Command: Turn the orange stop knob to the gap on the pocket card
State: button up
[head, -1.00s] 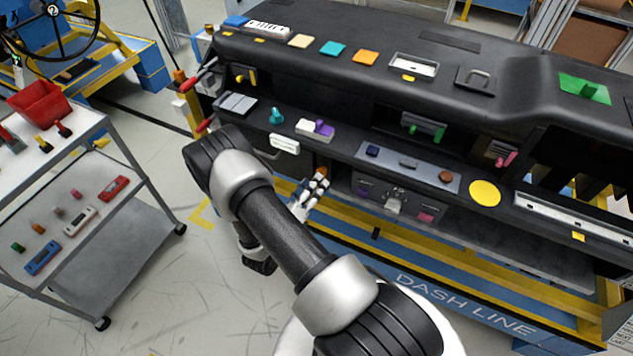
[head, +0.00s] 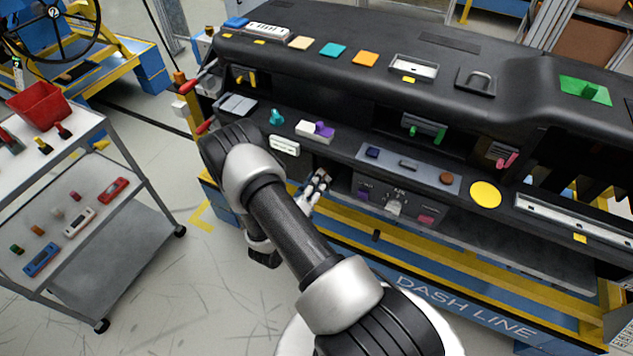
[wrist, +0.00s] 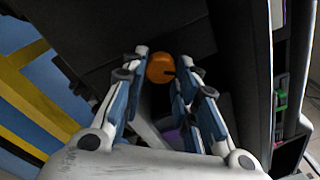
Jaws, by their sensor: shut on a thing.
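The orange stop knob (wrist: 158,68) shows in the wrist view as a round knob with a dark mark on its right side. My gripper (wrist: 162,62) has its two fingertips on either side of the knob and is shut on it. In the head view my gripper (head: 318,182) reaches into the dark lower opening of the dashboard, and the knob is hidden there. I cannot make out the pocket card or its gap in either view.
The black dashboard (head: 470,110) carries several coloured parts. A panel with a lever (head: 394,207) lies just right of my gripper. A white label (head: 285,146) sits above it. A grey cart (head: 110,240) stands at the left, with open floor between.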

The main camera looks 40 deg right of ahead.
jog(key=c, duration=0.3)
jog(key=shift+n, duration=4.4)
jog(key=o, duration=1)
